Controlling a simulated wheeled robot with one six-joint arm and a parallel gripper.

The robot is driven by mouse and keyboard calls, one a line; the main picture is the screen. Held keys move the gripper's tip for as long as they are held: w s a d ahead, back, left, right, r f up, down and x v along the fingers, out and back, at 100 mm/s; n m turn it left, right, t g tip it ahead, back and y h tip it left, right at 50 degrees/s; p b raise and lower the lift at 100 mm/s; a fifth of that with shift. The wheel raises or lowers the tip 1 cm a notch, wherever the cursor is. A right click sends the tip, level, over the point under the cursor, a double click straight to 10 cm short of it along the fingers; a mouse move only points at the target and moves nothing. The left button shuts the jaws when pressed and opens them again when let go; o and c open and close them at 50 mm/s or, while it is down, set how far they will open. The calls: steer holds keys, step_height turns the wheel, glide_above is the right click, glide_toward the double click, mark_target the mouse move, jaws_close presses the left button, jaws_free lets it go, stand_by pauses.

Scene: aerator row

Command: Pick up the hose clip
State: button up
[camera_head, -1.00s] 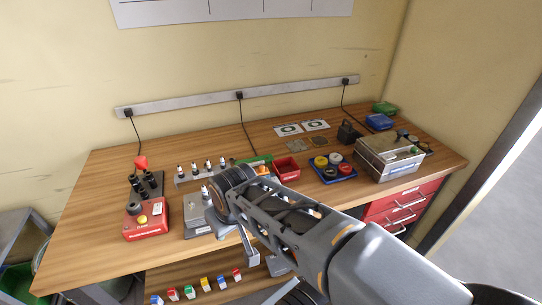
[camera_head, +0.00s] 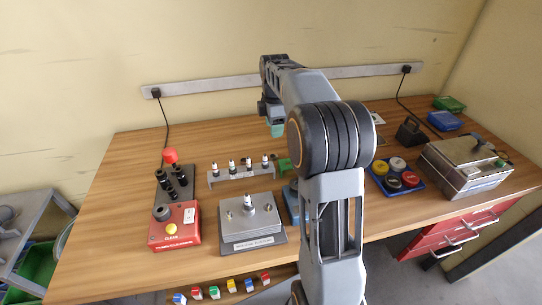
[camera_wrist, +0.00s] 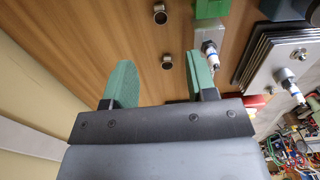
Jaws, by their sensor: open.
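Either could be the hose clip; I cannot tell which. My gripper (camera_wrist: 160,68) has two green fingers spread apart with nothing between them, above the bench. In the head view my gripper (camera_head: 276,129) hangs over the back of the bench, and my arm hides the bench there.
A green block (camera_wrist: 210,9), a white-tipped fitting and a ribbed metal block (camera_wrist: 262,50) stand beside the right finger in the wrist view. In the head view a row of fittings (camera_head: 240,176), a red control box (camera_head: 175,228) and a blue tray (camera_head: 418,183) occupy the bench.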

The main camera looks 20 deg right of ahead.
glide_above(274, 156)
step_height(274, 156, down, 6)
steer(key=shift+w+d+f, duration=0.1)
steer(key=shift+d+f, duration=0.05)
steer(key=shift+f, duration=2.8)
steer(key=shift+c, duration=0.5)
jaws_close()
